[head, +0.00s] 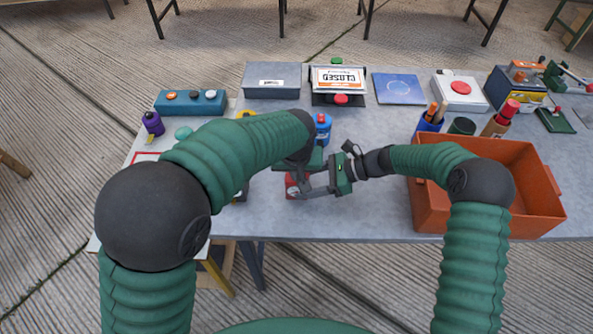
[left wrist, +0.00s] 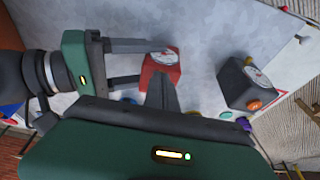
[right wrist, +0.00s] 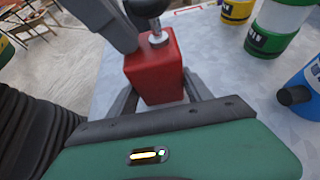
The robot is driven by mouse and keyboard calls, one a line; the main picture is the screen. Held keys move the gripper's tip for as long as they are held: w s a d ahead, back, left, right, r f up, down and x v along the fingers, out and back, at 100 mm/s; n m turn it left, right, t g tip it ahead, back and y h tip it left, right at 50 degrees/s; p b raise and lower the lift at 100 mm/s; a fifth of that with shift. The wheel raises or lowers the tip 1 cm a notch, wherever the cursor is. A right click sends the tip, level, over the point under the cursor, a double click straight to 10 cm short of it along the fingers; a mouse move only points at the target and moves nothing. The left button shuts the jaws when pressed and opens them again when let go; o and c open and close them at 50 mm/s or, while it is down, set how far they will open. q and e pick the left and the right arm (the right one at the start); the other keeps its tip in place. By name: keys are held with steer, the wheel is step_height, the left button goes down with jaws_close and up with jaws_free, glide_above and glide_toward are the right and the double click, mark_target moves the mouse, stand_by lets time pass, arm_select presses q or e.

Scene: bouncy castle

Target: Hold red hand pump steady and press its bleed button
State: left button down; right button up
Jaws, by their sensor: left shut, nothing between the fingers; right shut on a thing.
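The red hand pump (head: 293,187) stands near the table's front edge, mostly hidden by my grippers in the head view. The left wrist view shows the red pump (left wrist: 161,76) with a white dial. The right wrist view shows its red body (right wrist: 155,65) with a metal stem and black knob on top. My right gripper (right wrist: 157,98) is shut on the pump's body, one finger on each side. My left gripper (left wrist: 162,90) is shut and empty, its fingertips close by the pump. I cannot tell whether they touch it. The bleed button is not clearly visible.
A dark box (left wrist: 245,86) with a dial and orange button stands beside the pump. A blue container (head: 323,127) stands behind my grippers. An orange crate (head: 540,190) is at the right. Panels and boxes line the table's back. The grey tabletop between is mostly clear.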

arm_select(q)
steer(key=v, duration=0.7)
steer(key=shift+r, duration=0.4)
arm_select(e)
steer(key=shift+a+f, duration=0.1)
steer(key=shift+f, duration=0.1)
steer(key=shift+c, duration=0.2)
arm_select(q)
steer(key=shift+s, duration=0.15)
arm_select(e)
steer(key=o, duration=1.1)
